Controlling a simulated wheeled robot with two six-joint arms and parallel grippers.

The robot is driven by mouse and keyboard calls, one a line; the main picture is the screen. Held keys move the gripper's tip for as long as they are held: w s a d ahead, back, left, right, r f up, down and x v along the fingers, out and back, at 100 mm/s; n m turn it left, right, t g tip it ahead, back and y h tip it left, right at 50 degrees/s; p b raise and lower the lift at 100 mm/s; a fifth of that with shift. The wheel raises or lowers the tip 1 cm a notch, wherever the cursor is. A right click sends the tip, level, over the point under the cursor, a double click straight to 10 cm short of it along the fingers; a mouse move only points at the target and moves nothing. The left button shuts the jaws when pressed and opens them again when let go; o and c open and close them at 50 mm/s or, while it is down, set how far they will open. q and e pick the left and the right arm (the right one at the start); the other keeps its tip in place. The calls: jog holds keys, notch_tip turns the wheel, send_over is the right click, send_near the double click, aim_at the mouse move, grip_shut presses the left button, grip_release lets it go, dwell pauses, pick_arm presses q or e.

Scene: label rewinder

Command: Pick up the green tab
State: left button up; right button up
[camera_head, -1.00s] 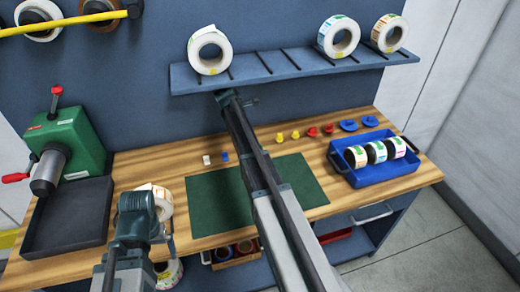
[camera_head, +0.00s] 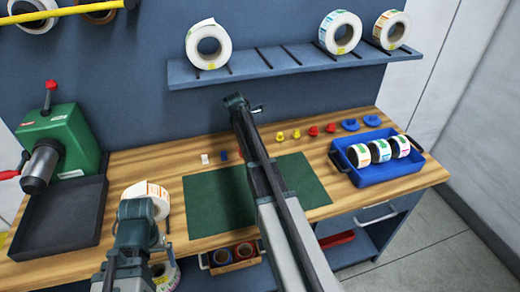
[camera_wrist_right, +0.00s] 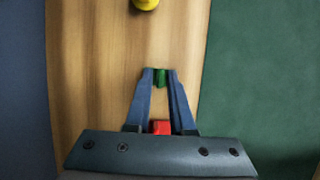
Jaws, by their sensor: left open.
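The green tab (camera_wrist_right: 160,79) shows in the right wrist view between the fingertips of my right gripper (camera_wrist_right: 160,73), over the wooden bench. The fingers hide its sides, so I cannot tell whether they touch or grip it. A red tab (camera_wrist_right: 160,127) shows between the finger bases, and a yellow tab (camera_wrist_right: 146,4) is at the top edge. In the head view my right gripper (camera_head: 237,102) is above the rear of the bench, and its arm hides part of the tab row. My left gripper (camera_head: 138,210) is open by the bench's front left, near a label roll (camera_head: 157,193).
A green mat (camera_head: 215,205) lies under my right arm. White (camera_head: 205,158), yellow (camera_head: 280,136), red (camera_head: 314,131) and blue (camera_head: 349,125) tabs line the bench. A blue tray (camera_head: 385,172) holds label rolls at right. A shelf (camera_head: 270,65) overhangs behind; a black tray (camera_head: 60,215) is left.

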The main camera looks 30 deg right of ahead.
grip_shut()
jog(key=shift+r+p, duration=0.8)
jog(key=shift+s+a+r+p, duration=0.15)
jog(key=shift+r+p, duration=0.45)
jog(key=shift+r, duration=0.05)
jog(key=shift+s+a+r+p, duration=0.1)
jog(key=shift+r+p, duration=0.5)
jog(key=s+a, duration=0.7)
jog(key=s+a+r+p, duration=0.1)
jog(key=s+a, duration=0.2)
jog(key=s, duration=0.1)
jog(key=shift+a, duration=0.4)
